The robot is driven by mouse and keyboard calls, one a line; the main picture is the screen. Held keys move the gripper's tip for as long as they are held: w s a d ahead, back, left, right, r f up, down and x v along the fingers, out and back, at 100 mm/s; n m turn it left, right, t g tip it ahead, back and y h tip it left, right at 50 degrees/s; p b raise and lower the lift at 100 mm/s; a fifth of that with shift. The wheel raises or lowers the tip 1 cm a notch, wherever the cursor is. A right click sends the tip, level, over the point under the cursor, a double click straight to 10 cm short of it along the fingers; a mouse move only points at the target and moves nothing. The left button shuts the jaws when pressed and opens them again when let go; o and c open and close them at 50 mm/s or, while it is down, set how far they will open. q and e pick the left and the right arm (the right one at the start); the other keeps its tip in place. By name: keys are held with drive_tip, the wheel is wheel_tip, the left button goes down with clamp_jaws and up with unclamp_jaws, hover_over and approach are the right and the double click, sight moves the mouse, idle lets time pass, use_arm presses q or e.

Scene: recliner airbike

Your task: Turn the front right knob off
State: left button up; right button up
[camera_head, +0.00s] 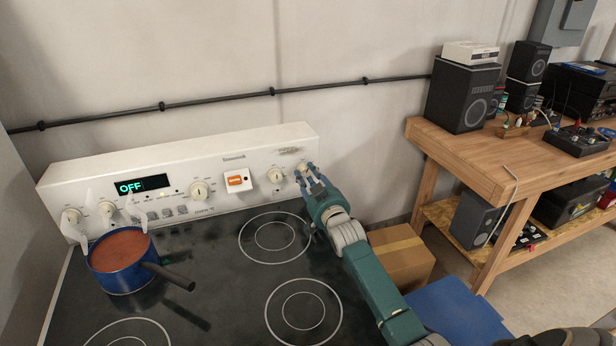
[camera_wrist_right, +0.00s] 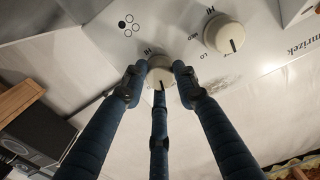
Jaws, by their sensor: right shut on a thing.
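The white stove panel (camera_head: 110,172) has several round knobs along its front. My right gripper (camera_head: 308,175) reaches the rightmost knob (camera_head: 299,171) at the panel's right end. In the right wrist view, the blue fingers of my right gripper (camera_wrist_right: 158,76) are closed around this cream knob (camera_wrist_right: 160,64), with a dark line on its face and "HI" printed beside it. A printed burner icon (camera_wrist_right: 128,26) is near it. A second knob (camera_wrist_right: 222,34) is next to it, free of the fingers; it also shows in the head view (camera_head: 275,175). My left gripper is not in view.
A blue pot (camera_head: 122,275) with reddish-brown contents stands on the left of the black cooktop (camera_head: 215,290), its handle pointing right. A cardboard box (camera_head: 402,258) is right of the stove. A wooden workbench (camera_head: 480,160) with speakers stands further right.

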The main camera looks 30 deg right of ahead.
drive_tip(key=shift+f+n, duration=0.25)
drive_tip(key=shift+n, duration=0.05)
drive_tip(key=o, duration=1.1)
drive_tip(key=shift+o, duration=0.2)
drive_tip(key=shift+r, duration=0.1)
drive_tip(key=shift+s, duration=0.15)
drive_tip(key=s, duration=0.4)
drive_tip(key=s+a, duration=0.1)
drive_tip(key=s, duration=0.2)
drive_tip(key=s+a, duration=0.1)
drive_tip(key=s, duration=0.3)
drive_tip(key=shift+s+a, duration=0.2)
drive_tip(key=shift+s, duration=0.1)
